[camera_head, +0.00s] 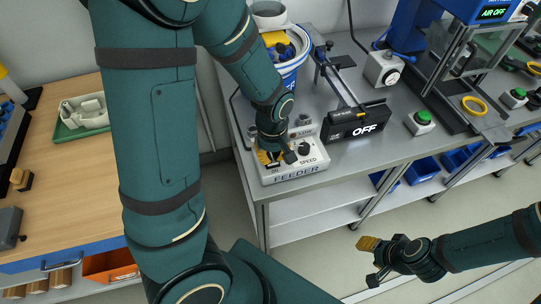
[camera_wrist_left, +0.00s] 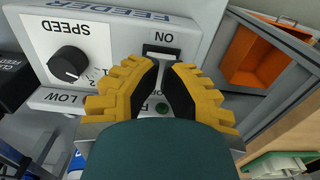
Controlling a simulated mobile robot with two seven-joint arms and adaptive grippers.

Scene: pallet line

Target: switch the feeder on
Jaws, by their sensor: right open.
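The feeder (camera_head: 295,172) is a pale box with FEEDER lettering on its front, below a round bowl. In the left wrist view its panel (camera_wrist_left: 200,30) shows a black SPEED knob (camera_wrist_left: 69,64) and a dark switch (camera_wrist_left: 161,50) beside the word ON. My left gripper (camera_head: 272,158) is over the left part of the panel. In the wrist view its fingertips (camera_wrist_left: 165,66) flank a narrow gap just by the switch; contact is unclear. My right gripper (camera_head: 370,262) is open and empty above the floor.
A black display (camera_head: 355,122) beside the feeder reads OFF. A green-button box (camera_head: 420,122), a gauge box (camera_head: 383,69) and a press marked AIR OFF (camera_head: 493,13) stand to the right. A wooden table (camera_head: 75,175) with a tray is at left.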

